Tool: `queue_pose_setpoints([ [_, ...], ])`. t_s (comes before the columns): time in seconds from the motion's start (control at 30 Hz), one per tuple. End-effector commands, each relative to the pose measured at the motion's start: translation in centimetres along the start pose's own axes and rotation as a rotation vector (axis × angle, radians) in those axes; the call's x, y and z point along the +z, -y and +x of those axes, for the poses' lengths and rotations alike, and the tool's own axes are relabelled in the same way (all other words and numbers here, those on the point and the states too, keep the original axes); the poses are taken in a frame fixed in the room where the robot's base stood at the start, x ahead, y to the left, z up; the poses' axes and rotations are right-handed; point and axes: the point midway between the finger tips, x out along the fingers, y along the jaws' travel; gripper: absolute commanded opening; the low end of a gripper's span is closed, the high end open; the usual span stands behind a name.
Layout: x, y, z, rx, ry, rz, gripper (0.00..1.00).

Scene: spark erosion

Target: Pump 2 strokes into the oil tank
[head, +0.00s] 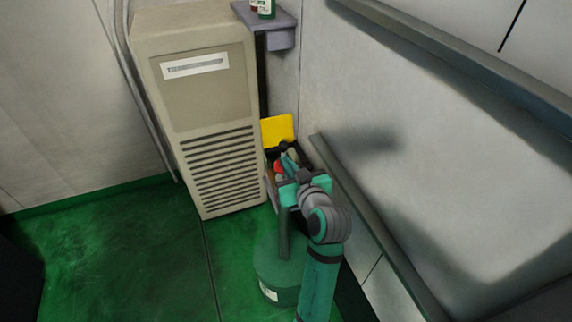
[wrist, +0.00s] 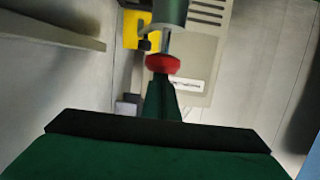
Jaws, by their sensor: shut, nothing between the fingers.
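My gripper (head: 289,162) is shut and empty; its dark green fingers also show in the wrist view (wrist: 161,98). A round red knob (wrist: 162,63) sits on a thin grey rod that runs into a green barrel (wrist: 171,14). The wrist picture looks upside down. The fingertips line up with the knob's near side; I cannot tell whether they touch it. The red knob (head: 278,167) shows partly in the head view, just left of the fingers. Below my gripper stands a green drum (head: 279,279) with a white label. My arm hides part of it.
A beige vented cabinet (head: 203,103) stands to the left. A yellow panel (head: 277,129) with dark and coloured items is behind my gripper. A small shelf (head: 270,20) holds bottles. A wall rail (head: 365,220) runs close on the right. The green floor (head: 120,250) at left is clear.

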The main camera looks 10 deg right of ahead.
Motion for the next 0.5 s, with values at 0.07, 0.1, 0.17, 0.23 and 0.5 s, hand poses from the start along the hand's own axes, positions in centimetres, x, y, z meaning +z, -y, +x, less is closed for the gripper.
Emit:
queue_pose_setpoints([
  [0.07, -1.0, -0.1, -0.3, 0.003, 0.0, -0.002, 0.0],
  [0.1, -1.7, -0.1, -0.4, 0.003, -0.002, -0.002, 0.0],
  [0.17, -2.9, 0.0, -0.7, 0.002, -0.007, -0.004, 0.0],
  [0.23, -3.4, 0.0, -1.5, 0.002, -0.006, -0.002, 0.0],
  [0.5, -3.5, 0.1, -6.7, 0.002, -0.01, -0.003, 0.0],
])
